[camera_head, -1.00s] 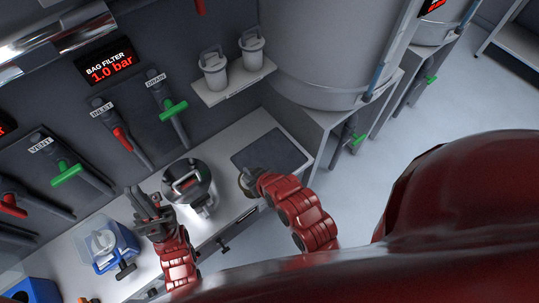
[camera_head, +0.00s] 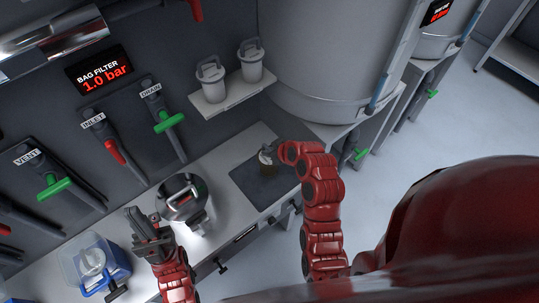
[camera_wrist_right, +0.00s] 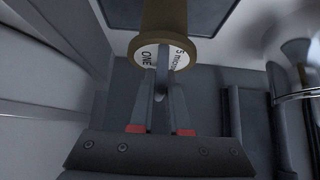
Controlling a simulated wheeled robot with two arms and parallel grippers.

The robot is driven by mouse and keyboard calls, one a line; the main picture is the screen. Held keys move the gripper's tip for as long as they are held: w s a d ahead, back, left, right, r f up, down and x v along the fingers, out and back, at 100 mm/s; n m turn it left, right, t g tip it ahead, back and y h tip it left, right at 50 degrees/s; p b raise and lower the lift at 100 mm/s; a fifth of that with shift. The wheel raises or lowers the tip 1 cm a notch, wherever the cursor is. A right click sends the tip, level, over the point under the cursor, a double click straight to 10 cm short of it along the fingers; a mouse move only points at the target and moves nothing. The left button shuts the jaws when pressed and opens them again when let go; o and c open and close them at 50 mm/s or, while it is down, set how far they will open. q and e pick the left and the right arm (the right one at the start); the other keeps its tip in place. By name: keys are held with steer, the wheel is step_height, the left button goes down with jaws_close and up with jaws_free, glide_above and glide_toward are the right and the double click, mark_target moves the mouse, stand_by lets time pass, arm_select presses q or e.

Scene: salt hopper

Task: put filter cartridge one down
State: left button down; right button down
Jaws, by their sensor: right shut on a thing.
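Filter cartridge one (camera_wrist_right: 163,20) is a brown cylinder with a white end cap reading "ONE" and "5 micron" in the right wrist view. My right gripper (camera_wrist_right: 161,75) is shut on the handle at its capped end. In the head view the cartridge (camera_head: 267,168) is over the dark mat (camera_head: 250,188) on the bench, with my right gripper (camera_head: 272,153) at its top. I cannot tell whether its base touches the mat. My left gripper (camera_head: 143,217) is empty, its fingers apart, left of the steel filter housing (camera_head: 184,200).
Two white lidded canisters stand on a wall shelf (camera_head: 232,96) behind the bench. A large grey vessel (camera_head: 325,60) rises behind the mat. A blue and clear container (camera_head: 95,262) is at lower left. Green and red valve handles line the wall panel. The mat around the cartridge is clear.

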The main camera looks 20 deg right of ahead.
step_height(320, 180, down, 2)
steer(key=shift+f+p, duration=0.25)
steer(key=shift+p, duration=0.7)
steer(key=shift+f, duration=0.35)
steer(key=shift+f+b, duration=0.2)
steer(key=shift+b, duration=0.1)
steer(key=c, duration=0.9)
jaws_free()
steer(key=shift+r, duration=0.2)
steer(key=shift+s, duration=0.1)
